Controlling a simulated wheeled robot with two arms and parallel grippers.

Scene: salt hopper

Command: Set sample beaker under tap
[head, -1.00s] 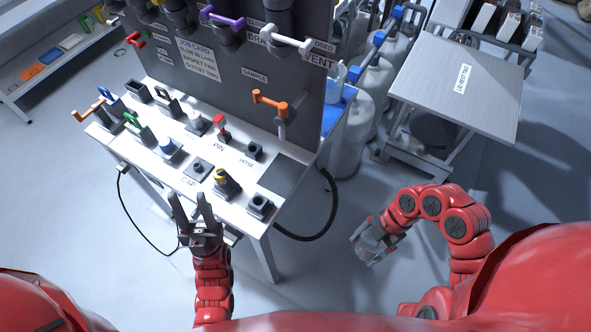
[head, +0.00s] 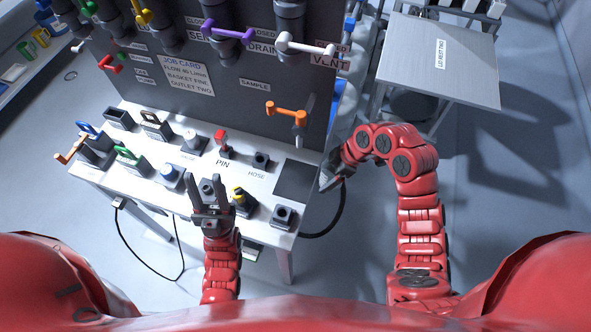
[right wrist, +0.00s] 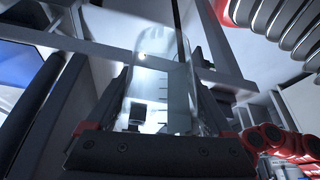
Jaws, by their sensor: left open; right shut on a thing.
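The sample tap (head: 299,121) with its orange handle (head: 287,111) sticks out of the grey panel below the SAMPLE label. A dark square pad (head: 296,180) lies on the bench below it. My right gripper (head: 330,178) is just right of the pad, at the bench's right end. In the right wrist view it is shut on a clear beaker (right wrist: 163,80) with graduation marks, which looks roughly upright. The beaker is hardly visible in the head view. My left gripper (head: 211,192) is open and empty at the bench's front edge.
The white bench (head: 255,212) holds several coloured-handled pieces and sockets, including a black square socket (head: 284,215) in front of the pad. A black hose (head: 337,218) loops off its right end. A grey-topped table (head: 438,65) stands at the back right.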

